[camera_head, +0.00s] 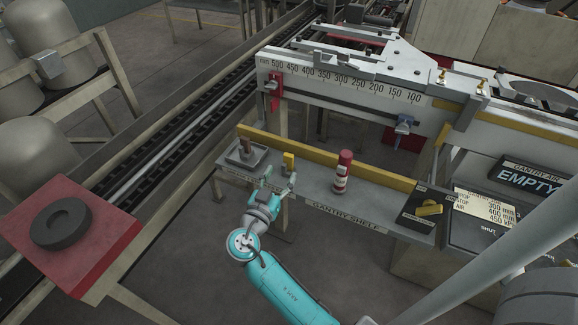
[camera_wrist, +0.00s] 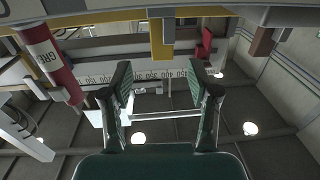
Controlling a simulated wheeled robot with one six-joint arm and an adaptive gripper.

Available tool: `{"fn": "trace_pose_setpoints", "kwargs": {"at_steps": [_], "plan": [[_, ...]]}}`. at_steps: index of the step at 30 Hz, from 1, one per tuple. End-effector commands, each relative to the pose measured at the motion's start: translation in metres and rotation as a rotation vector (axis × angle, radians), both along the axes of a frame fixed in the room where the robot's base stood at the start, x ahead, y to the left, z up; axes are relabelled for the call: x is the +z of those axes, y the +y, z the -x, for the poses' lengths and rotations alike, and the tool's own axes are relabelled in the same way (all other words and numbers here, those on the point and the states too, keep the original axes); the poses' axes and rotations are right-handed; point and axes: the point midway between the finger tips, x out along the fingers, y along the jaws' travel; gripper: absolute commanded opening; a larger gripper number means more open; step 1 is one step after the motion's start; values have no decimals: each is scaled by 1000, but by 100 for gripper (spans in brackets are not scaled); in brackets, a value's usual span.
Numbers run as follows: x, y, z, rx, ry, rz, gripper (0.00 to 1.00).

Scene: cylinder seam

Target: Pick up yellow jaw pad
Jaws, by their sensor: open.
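The yellow jaw pad (camera_head: 289,160) stands upright on the gantry shelf, between a small tray and a red and white canister. My gripper (camera_head: 280,177) is in front of it at the shelf's front edge, with its fingers spread and nothing between them. In the wrist view, which looks upside down, the yellow pad (camera_wrist: 161,40) shows beyond and between the two open fingertips of my gripper (camera_wrist: 161,77). The pad appears apart from both fingers. Its far side is hidden.
The canister (camera_head: 342,172) stands right of the pad on the gantry shelf (camera_head: 375,205). Left of the pad, a grey tray (camera_head: 234,162) holds a brown block (camera_head: 244,146). A yellow rail (camera_head: 330,158) runs along the shelf's back. A dark box (camera_head: 422,212) sits at the right end.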

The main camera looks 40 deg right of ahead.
Motion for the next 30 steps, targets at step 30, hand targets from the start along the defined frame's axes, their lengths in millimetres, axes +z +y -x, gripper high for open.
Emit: {"fn": "trace_pose_setpoints", "kwargs": {"at_steps": [30], "plan": [[-3,-65,-32,2,1,-1,48]]}}
